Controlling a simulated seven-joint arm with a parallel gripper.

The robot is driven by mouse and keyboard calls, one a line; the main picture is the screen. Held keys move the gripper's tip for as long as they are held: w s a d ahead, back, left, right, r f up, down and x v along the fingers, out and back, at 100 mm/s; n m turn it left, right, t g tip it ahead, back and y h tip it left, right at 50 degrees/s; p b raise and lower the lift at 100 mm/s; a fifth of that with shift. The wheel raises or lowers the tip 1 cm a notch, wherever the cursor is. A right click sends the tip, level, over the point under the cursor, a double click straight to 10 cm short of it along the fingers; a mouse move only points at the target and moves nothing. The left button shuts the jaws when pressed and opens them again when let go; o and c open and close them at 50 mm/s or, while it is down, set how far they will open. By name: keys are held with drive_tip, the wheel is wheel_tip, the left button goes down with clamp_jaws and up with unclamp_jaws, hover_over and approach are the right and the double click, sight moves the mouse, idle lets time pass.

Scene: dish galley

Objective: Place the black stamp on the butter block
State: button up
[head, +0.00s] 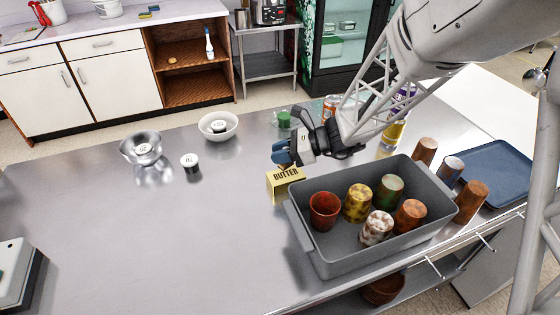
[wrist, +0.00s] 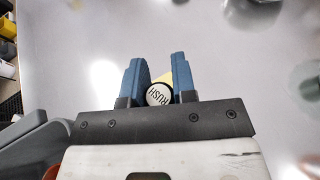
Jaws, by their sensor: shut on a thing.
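My gripper (head: 284,158) is above the butter block (head: 284,186), a yellow block marked BUTTER. In the wrist view its blue fingers (wrist: 157,82) are shut on a stamp (wrist: 159,95) with a round white top reading RUSH and a dark rim. In the head view the fingers hide this stamp. A yellow part of the butter block (wrist: 166,77) shows behind the stamp; I cannot tell whether they touch. Another black stamp with a white top (head: 190,164) stands on the steel table to the left.
A grey bin (head: 362,255) with several cups stands close to the right of the butter. A metal bowl (head: 141,160) and a white bowl (head: 230,130), each holding a white-topped item, are at left. A green item (head: 284,119) is behind.

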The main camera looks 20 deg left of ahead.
drive_tip(key=shift+f, duration=1.6)
drive_tip(key=shift+f, duration=0.1)
drive_tip(key=o, duration=0.9)
drive_tip(key=v, duration=1.2)
drive_tip(key=s+d+r+n+t+h, duration=0.2)
drive_tip(key=s+d+r+n+h, duration=0.2)
drive_tip(key=s+d, duration=0.4)
drive_tip(key=s+d+r+n+t+h, duration=0.3)
drive_tip(key=s+d, duration=0.5)
drive_tip(key=d, duration=0.7)
drive_tip(key=s+d+r+n+t+h, duration=0.2)
drive_tip(key=s+d+r+n+h, duration=0.3)
drive_tip(key=s+d, duration=0.3)
drive_tip(key=d+r+n, duration=0.1)
drive_tip(key=d, duration=0.3)
drive_tip(key=shift+d+t+h, duration=0.25)
drive_tip(key=shift+t+h, duration=0.05)
drive_tip(key=shift+h, duration=0.1)
